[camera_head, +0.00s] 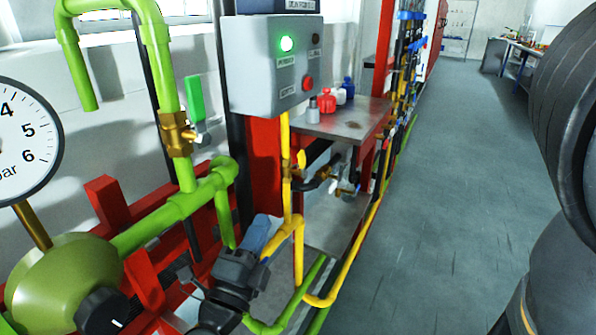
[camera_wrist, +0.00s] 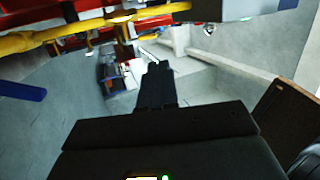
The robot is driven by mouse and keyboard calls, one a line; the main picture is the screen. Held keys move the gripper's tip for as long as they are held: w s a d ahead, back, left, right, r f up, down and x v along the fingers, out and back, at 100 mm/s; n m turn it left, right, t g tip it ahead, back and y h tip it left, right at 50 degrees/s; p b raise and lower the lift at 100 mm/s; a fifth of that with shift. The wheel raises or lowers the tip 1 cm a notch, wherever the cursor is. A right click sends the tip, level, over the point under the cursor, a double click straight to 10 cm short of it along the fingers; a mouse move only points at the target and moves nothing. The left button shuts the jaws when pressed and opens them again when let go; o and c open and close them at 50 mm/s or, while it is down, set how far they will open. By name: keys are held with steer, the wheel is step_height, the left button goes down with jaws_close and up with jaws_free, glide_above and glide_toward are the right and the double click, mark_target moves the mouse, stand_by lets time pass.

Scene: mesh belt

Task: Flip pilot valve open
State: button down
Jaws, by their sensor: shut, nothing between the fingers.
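The yellow pipe (camera_head: 286,140) runs down from the grey control box in the head view. A small valve with a yellow lever (camera_head: 301,160) and a brass body sits on it, a likely pilot valve, though no label on it is readable. In the wrist view the yellow pipe (camera_wrist: 40,40) crosses the upper left, with a small brassy fitting (camera_wrist: 120,17) on it. My gripper (camera_wrist: 155,66) is shut and empty, its dark fingers apart from and below the pipe in that picture. I cannot make out my gripper for certain in the head view.
The control box (camera_head: 273,65) has a lit green lamp. A brass valve (camera_head: 177,134) with a green lever sits on the green piping at left. A metal shelf (camera_head: 332,120) holds bottles. A pressure gauge (camera_head: 28,140) is at far left. The aisle floor (camera_head: 430,220) is clear.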

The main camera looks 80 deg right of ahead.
steer(key=w+d+m+g+y, duration=0.1)
steer(key=d+m+g, duration=0.1)
steer(key=g+y+p, duration=0.1)
steer(key=p, duration=0.2)
glide_toward(299, 164)
steer(key=shift+m, duration=0.4)
steer(key=x, duration=0.6)
steer(key=shift+s+d, duration=0.15)
steer(key=shift+d, duration=0.25)
steer(key=shift+r, duration=0.15)
